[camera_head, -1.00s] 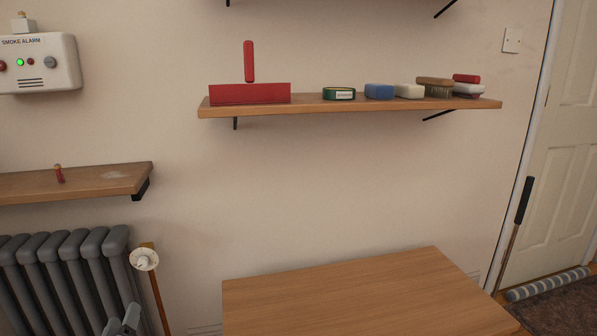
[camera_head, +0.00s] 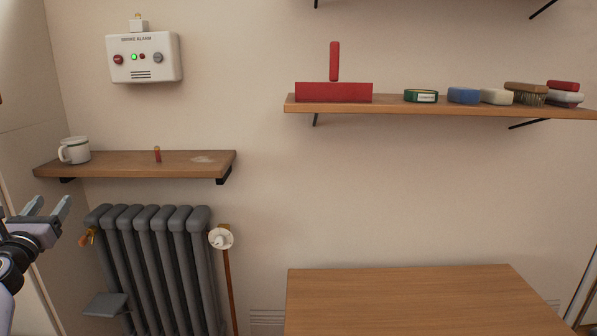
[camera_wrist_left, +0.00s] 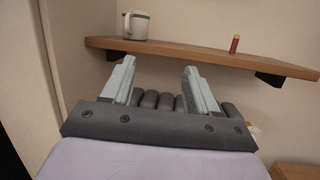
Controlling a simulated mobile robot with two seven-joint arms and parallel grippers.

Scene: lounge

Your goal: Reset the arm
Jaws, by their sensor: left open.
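My left gripper (camera_head: 48,207) comes in from the left edge in the head view, in front of the radiator's left side and below the small shelf. It is open and empty. In the left wrist view its two fingers (camera_wrist_left: 158,82) stand apart with nothing between them. A white mug with a green rim (camera_head: 75,150) stands on the small wooden shelf (camera_head: 120,165), and the mug also shows in the wrist view (camera_wrist_left: 138,27). A small red stick-like item (camera_head: 157,154) stands upright on the same shelf. My right gripper is not in view.
A grey radiator (camera_head: 155,255) is under the small shelf, with a white valve (camera_head: 221,238) at its right. A smoke alarm (camera_head: 144,58) hangs above. A wooden table (camera_head: 410,300) has a clear top. A long shelf (camera_head: 450,107) holds a red squeegee-like item and several cleaning items.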

